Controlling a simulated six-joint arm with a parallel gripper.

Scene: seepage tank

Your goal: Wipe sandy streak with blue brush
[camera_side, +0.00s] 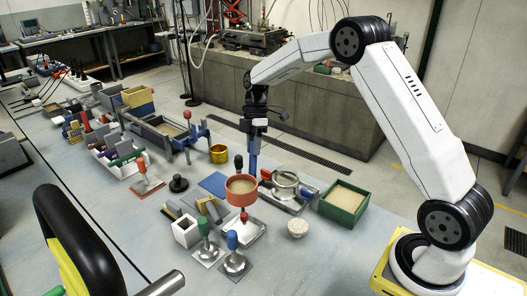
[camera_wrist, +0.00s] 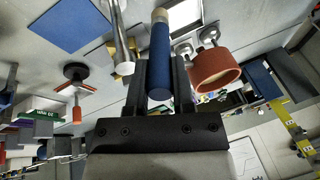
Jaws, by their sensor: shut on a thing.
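My gripper (camera_side: 254,132) hangs over the middle of the table in the side view, pointing down. In the wrist view its two dark fingers (camera_wrist: 160,80) are closed around the blue handle of the brush (camera_wrist: 159,55), with a tan end at the far tip. In the side view the blue brush (camera_side: 253,160) hangs upright below the fingers, close behind a red-orange round container (camera_side: 241,190). I cannot make out a sandy streak in either view.
A clear round dish (camera_side: 285,180) in a metal tray and a green sand box (camera_side: 343,203) stand to the right. A brass ring (camera_side: 219,153) is behind left. Blue-handled and green-handled tools (camera_side: 233,252) stand in front. Bare table (camera_side: 330,255) lies at the front right.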

